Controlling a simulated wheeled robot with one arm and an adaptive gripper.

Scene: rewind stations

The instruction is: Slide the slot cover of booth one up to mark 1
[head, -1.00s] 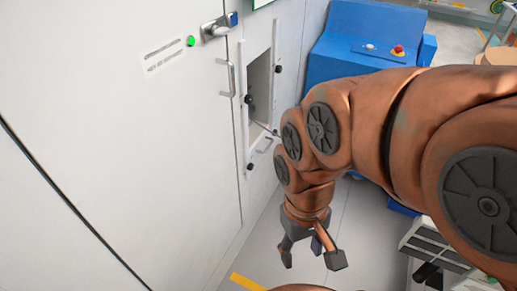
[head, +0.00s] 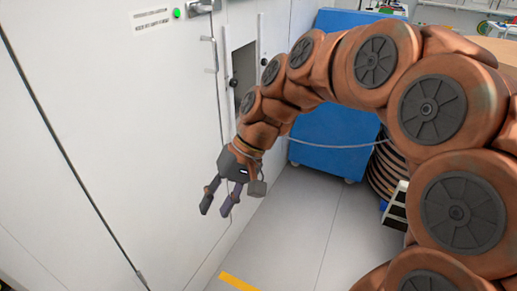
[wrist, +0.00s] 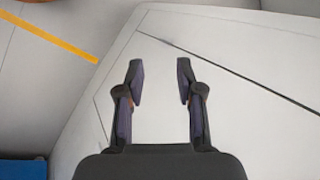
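The slot (head: 243,72) is a tall dark opening in the white booth wall, with side rails and black knobs, upper middle of the head view. Its upper part looks uncovered. My arm hides its lower part, and I cannot make out the slot cover or the marks. My gripper (head: 231,198) hangs below and in front of the slot, near the white wall. In the wrist view my gripper (wrist: 161,82) is open with nothing between its fingers, facing plain white panel; the slot is not seen there.
A green light (head: 176,13) and a bar handle (head: 210,54) are on the white booth wall left of the slot. A blue cabinet (head: 330,135) stands behind my arm. A yellow floor stripe (head: 243,283) lies below; the grey floor around it is clear.

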